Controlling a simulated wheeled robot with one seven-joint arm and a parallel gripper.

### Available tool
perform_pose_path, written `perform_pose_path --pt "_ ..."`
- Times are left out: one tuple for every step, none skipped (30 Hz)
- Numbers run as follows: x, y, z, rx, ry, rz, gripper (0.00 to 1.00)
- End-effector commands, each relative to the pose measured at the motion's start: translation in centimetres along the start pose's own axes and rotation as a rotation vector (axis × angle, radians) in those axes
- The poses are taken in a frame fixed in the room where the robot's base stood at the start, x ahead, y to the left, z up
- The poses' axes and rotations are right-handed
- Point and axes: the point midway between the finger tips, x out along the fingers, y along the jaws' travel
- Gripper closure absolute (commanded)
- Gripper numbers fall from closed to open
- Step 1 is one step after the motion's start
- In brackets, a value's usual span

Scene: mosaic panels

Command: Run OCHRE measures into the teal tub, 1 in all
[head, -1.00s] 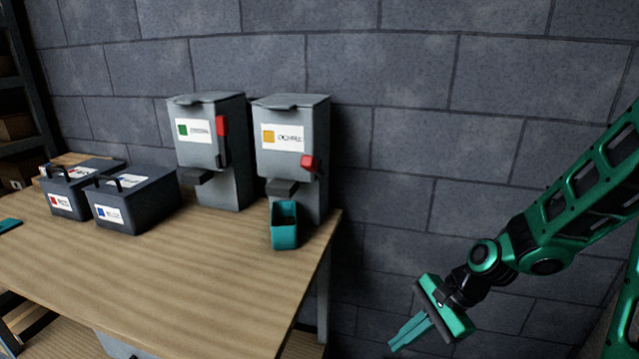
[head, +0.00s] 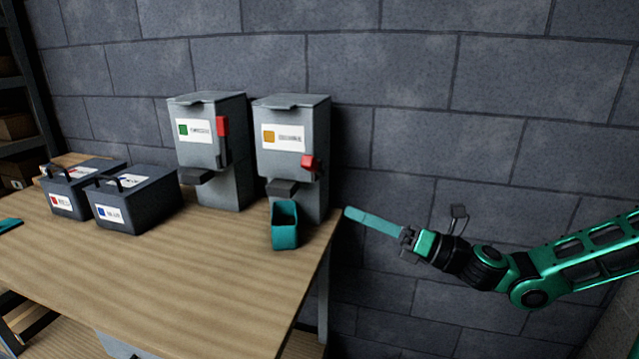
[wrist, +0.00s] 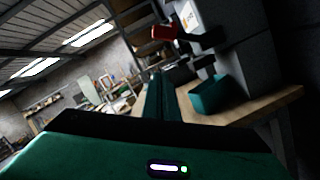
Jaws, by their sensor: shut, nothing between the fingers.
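The ochre dispenser (head: 290,122) is a grey box with a yellow-square label, at the right end of the bench. Its red lever (head: 310,163) is on the right of its front, and it also shows in the wrist view (wrist: 164,33). The teal tub (head: 285,232) stands upright on the bench below the dark spout (head: 281,188); what is inside it cannot be made out. The tub also shows in the wrist view (wrist: 212,95). My gripper (head: 350,213) is shut and empty, its fingers pointing left, just right of the dispenser and clear of the lever and tub.
A second dispenser with a green label (head: 193,130) stands to the left, its red lever (head: 222,126) raised. Two dark lidded boxes (head: 135,205) sit further left on the wooden bench (head: 180,285). The block wall is close behind. The bench front is clear.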

Motion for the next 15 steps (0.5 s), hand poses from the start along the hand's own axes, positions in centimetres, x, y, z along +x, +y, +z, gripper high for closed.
perform_pose_path --pt "0.0 0.0 0.0 -0.001 0.001 0.0 1.0" --pt "0.0 0.0 -0.1 -0.002 0.002 0.0 1.0" --pt "0.0 0.0 -0.1 -0.002 0.003 0.0 1.0" --pt "0.0 0.0 -0.1 -0.002 0.003 0.0 1.0" --pt "0.0 0.0 -0.1 -0.003 0.003 0.0 1.0" --pt "0.1 0.0 -0.1 -0.003 0.004 0.0 1.0" --pt "0.1 0.0 -0.1 -0.003 0.004 0.0 1.0" --pt "0.2 0.0 -0.1 -0.003 0.005 0.0 1.0" --pt "0.4 0.0 -0.1 -0.004 0.005 0.001 1.0" --pt "0.7 0.0 -0.2 -0.004 0.006 0.001 1.0" --pt "0.9 0.0 -0.2 -0.004 0.006 0.001 1.0" --pt "1.4 0.0 -0.2 -0.004 0.007 0.002 1.0" --pt "1.8 0.0 -0.2 -0.005 0.007 0.002 1.0" --pt "2.3 0.1 -0.2 -0.005 0.007 0.003 1.0" --pt "2.9 0.1 -0.2 -0.005 0.006 0.004 1.0"
